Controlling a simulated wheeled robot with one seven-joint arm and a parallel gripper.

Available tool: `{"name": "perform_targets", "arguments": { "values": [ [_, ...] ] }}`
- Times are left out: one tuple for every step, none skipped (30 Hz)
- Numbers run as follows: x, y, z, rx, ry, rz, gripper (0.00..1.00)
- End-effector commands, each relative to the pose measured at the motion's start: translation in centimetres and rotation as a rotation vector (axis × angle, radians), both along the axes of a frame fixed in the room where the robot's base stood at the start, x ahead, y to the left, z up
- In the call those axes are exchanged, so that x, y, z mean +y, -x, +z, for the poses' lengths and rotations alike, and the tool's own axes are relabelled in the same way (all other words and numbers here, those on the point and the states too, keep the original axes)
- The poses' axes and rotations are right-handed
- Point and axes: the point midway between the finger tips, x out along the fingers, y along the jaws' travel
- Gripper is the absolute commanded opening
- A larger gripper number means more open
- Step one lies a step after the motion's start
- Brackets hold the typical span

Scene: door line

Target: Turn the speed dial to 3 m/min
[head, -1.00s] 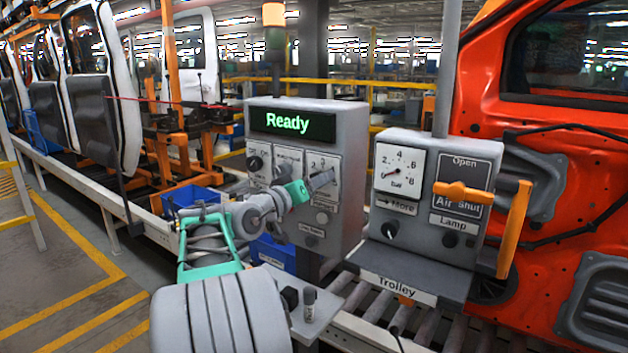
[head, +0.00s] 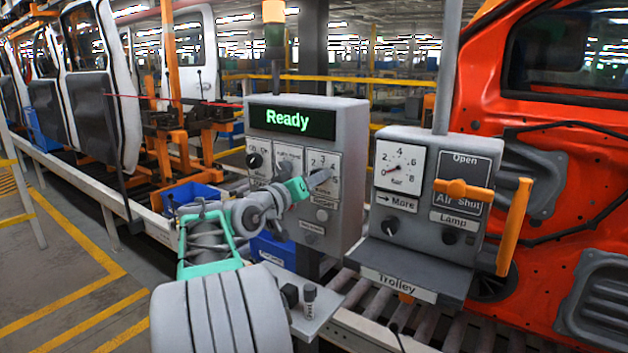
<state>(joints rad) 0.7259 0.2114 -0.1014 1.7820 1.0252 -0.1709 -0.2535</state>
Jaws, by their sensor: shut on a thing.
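The grey control box (head: 348,140) stands in the middle of the head view, with a display (head: 292,121) that reads "Ready" in green. Its right-hand panel (head: 330,160) carries the speed dial with printed numbers; a 3 shows at the top. My gripper (head: 318,179) is at this panel, shut on the speed dial. The gripper covers the dial, so its pointer and exact setting are hidden.
A black knob (head: 254,160) sits on the box's left panel. To the right is a grey trolley box with a gauge (head: 399,167), an orange lever (head: 463,190) and an orange handle (head: 514,228).

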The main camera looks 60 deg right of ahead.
Motion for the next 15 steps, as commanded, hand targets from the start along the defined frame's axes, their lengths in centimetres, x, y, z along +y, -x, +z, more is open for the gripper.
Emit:
{"name": "perform_targets", "arguments": {
  "values": [
    [0.0, 0.01, 0.04, 0.004, -0.001, 0.0, 0.0],
    [0.0, 0.01, 0.05, 0.009, -0.001, 0.0, 0.0],
    [0.0, 0.01, 0.06, 0.016, -0.002, 0.0, 0.0],
    [0.0, 0.01, 0.09, 0.022, -0.003, 0.0, 0.0],
    [0.0, 0.01, 0.11, 0.03, -0.005, 0.0, 0.0],
    [0.0, 0.01, 0.14, 0.044, -0.006, -0.001, 0.0],
    [0.0, 0.01, 0.16, 0.055, -0.008, -0.001, 0.0],
    [0.0, 0.0, 0.16, 0.068, -0.01, -0.001, 0.0],
    [-0.01, 0.0, 0.17, 0.09, -0.014, -0.001, 0.0],
    [-0.02, -0.01, 0.19, 0.106, -0.016, -0.001, 0.0],
    [-0.02, -0.02, 0.22, 0.125, -0.019, -0.001, 0.0],
    [-0.02, -0.02, 0.22, 0.152, -0.024, -0.001, 0.0],
    [-0.02, -0.02, 0.22, 0.174, -0.027, -0.001, 0.0],
    [-0.02, -0.01, 0.26, 0.197, -0.031, -0.001, 0.0],
    [-0.01, -0.02, 0.29, 0.229, -0.036, -0.001, 0.0]
  ]
}}
